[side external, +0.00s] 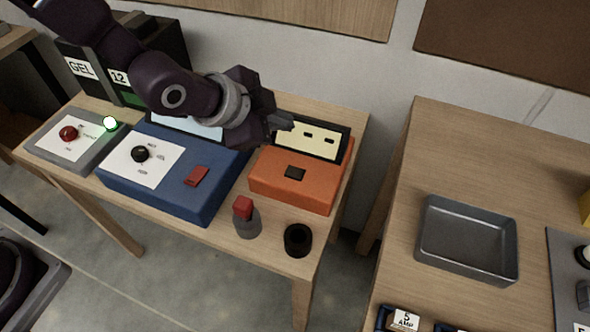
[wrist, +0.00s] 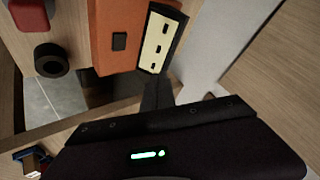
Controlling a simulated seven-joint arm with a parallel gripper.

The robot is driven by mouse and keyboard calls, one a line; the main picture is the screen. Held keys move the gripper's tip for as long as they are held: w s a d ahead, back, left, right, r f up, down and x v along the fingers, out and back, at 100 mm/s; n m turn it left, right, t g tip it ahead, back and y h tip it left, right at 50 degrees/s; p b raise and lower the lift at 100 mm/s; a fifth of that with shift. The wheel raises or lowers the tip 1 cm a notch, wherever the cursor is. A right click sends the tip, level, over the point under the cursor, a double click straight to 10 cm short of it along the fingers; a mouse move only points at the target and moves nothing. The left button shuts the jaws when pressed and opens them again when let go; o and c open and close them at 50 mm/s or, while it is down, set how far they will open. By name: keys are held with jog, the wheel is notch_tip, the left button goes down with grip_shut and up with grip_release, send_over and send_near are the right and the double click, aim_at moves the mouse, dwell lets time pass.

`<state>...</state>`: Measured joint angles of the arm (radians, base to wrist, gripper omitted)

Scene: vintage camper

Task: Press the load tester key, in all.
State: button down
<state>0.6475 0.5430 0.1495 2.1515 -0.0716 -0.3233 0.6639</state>
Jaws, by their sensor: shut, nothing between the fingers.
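An orange box (side external: 299,187) carries a dark square key (side external: 294,173) and a tilted cream display (side external: 305,140) with dark marks. In the wrist view the same orange box (wrist: 108,62) shows its key (wrist: 119,41) and display (wrist: 158,42). A blue box (side external: 165,205) to its left has a red key (side external: 196,176), a black knob (side external: 140,154) and a pale screen. No readable label names either box as the load tester.
A red-topped grey object (side external: 246,217) and a black ring (side external: 298,240) stand near the front edge. A metal tray (side external: 430,252) is on the right table, across a gap.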

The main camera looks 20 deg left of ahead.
aim_at(291, 175)
jog(key=shift+w+d+f+m, duration=0.15)
jog(key=shift+d+f+m, duration=0.25)
jog(key=shift+d+f, duration=0.5)
jog(key=shift+f, duration=0.1)
jog(key=shift+a+f, duration=0.1)
jog(key=shift+f, duration=4.25)
jog(key=shift+f, duration=0.4)
jog(key=shift+f, duration=0.4)
jog(key=shift+r, duration=0.8)
